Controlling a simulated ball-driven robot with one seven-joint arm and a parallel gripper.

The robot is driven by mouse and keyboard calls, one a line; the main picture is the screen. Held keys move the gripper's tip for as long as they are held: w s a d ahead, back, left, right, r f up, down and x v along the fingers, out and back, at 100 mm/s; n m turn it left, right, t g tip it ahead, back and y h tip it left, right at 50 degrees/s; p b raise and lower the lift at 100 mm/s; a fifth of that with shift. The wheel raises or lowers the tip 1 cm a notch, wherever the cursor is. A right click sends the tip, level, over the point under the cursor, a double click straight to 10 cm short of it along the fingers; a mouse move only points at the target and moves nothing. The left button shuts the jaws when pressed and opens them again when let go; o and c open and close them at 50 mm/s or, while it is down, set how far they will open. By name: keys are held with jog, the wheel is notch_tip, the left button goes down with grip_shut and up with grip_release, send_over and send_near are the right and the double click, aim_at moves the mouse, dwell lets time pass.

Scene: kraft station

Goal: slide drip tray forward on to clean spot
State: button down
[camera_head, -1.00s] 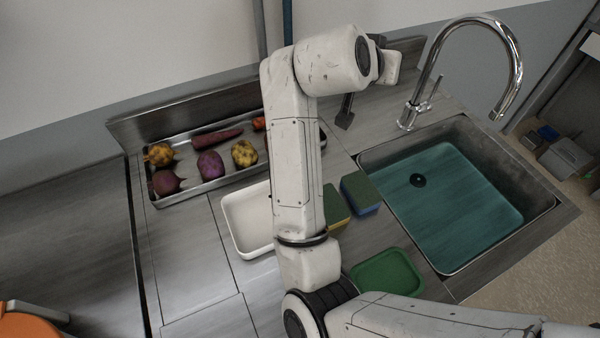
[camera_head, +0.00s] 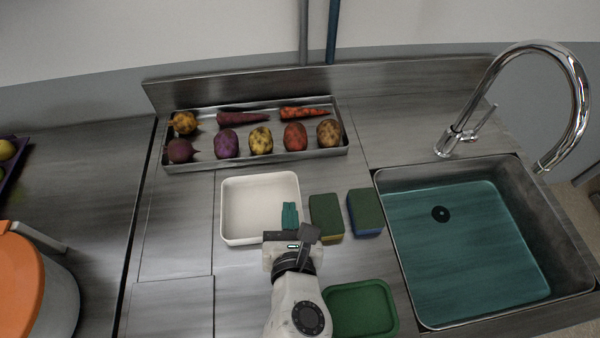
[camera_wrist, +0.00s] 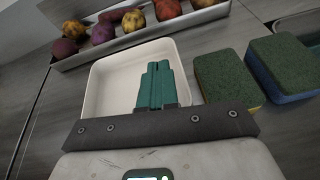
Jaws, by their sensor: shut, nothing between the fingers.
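A shallow white square tray (camera_head: 233,235) sits on the counter; it also shows in the wrist view (camera_wrist: 98,92) and looks empty. A green tray (camera_head: 362,307) lies nearer to me, partly hidden by my arm. Which of them is the drip tray is not marked. My gripper (camera_head: 290,210) has teal fingers, pressed together with nothing between them. In both views the fingertips (camera_wrist: 157,68) appear over the right inner part of the white tray. Whether they touch it I cannot tell. The fingers and wrist hide part of its near right corner.
Two green-topped sponges (camera_head: 326,212) (camera_head: 364,210) stand just right of the white tray. A metal tray (camera_head: 190,164) of vegetables lies behind it, with a strip of bare counter between. The sink (camera_head: 465,240) and faucet (camera_head: 455,140) are at right. Counter left of the white tray is clear.

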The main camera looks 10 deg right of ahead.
jog(key=shift+s+a+f+n+y, duration=0.25)
jog(key=shift+s+f+n, duration=0.1)
jog(key=shift+s+n, duration=0.1)
jog(key=shift+s+a+f+n+y, duration=0.2)
jog(key=shift+s+f+n, duration=0.1)
jog(key=shift+s+n, duration=0.1)
jog(key=p, duration=0.2)
send_over(282, 190)
jog(key=shift+f, duration=0.85)
